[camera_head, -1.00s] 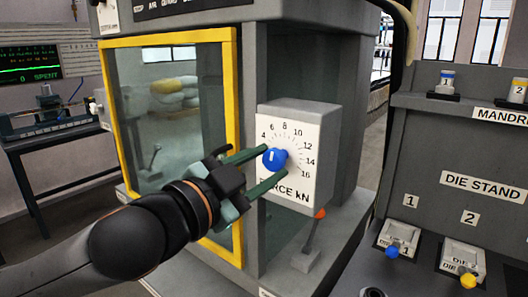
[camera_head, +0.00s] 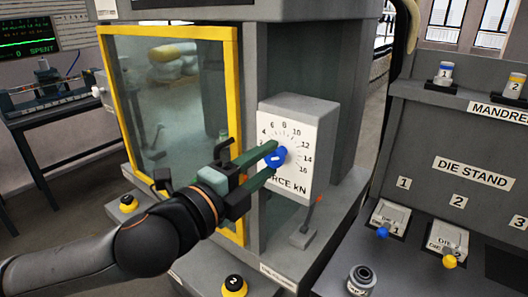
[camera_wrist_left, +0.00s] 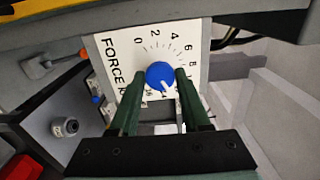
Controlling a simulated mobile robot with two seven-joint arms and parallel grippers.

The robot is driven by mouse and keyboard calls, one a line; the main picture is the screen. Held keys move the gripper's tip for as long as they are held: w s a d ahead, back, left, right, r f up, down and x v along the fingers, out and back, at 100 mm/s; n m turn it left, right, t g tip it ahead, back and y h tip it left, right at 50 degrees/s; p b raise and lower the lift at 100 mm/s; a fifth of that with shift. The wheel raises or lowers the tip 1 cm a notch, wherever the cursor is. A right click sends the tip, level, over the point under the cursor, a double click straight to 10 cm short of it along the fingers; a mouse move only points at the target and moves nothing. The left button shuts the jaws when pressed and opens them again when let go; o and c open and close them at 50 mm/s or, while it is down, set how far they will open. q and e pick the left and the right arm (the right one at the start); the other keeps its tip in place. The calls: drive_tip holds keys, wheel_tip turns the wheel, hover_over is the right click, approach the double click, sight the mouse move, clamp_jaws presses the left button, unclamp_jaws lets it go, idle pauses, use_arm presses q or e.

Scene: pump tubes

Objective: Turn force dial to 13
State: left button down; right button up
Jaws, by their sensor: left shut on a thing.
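The blue force dial knob (camera_head: 276,157) sits on a white numbered face (camera_head: 290,135) marked FORCE kN, on a grey box. My left gripper (camera_head: 270,163) is shut on the knob, its green fingers on either side. The left wrist view also shows the blue knob (camera_wrist_left: 159,74) between the fingers (camera_wrist_left: 157,85). There the white pointer mark faces down, toward the high-number end of the scale. The fingers partly hide the numbers there, so I cannot tell the exact reading. My right gripper is not in view.
A yellow-framed glass door (camera_head: 237,100) stands left of the dial. A small lever with an orange tip (camera_head: 307,222) stands below it. The die stand (camera_head: 473,172) is on the right. A black-and-yellow button (camera_head: 234,286) is at the bottom.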

use_arm(q)
drive_tip(key=shift+m+p, duration=0.55)
drive_tip(key=shift+m, duration=0.45)
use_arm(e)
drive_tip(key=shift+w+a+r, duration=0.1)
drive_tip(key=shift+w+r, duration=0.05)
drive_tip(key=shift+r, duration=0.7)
use_arm(q)
drive_tip(key=shift+c, duration=1.8)
unclamp_jaws()
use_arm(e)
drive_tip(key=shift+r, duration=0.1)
